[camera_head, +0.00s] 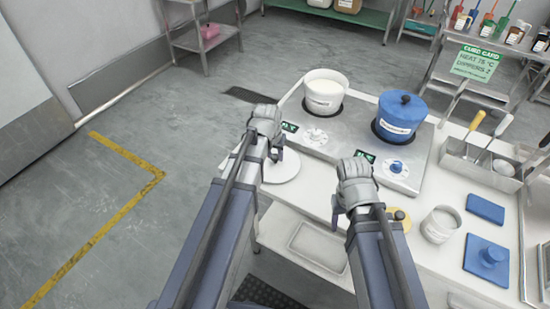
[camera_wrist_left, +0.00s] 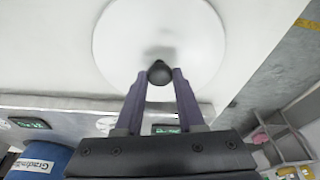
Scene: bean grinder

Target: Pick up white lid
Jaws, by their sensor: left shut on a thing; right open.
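The white lid (camera_head: 283,170) is a round disc at the left end of the white table, partly hidden behind my left arm. In the left wrist view the white lid (camera_wrist_left: 150,40) fills the top middle, with a dark round knob (camera_wrist_left: 160,73) near its lower edge. My left gripper (camera_wrist_left: 160,80) is shut on this knob; it also shows in the head view (camera_head: 276,152). I cannot tell whether the lid touches the table. My right gripper (camera_head: 341,205) is open and empty above the table's front part.
A two-burner station (camera_head: 345,140) holds an open white pot (camera_head: 324,103) and a lidded blue pot (camera_head: 400,118). A white cup (camera_head: 440,223), a yellow disc (camera_head: 399,216), a blue block (camera_head: 485,208) and a blue knobbed piece (camera_head: 487,262) lie right. A utensil tray (camera_head: 480,165) stands behind them.

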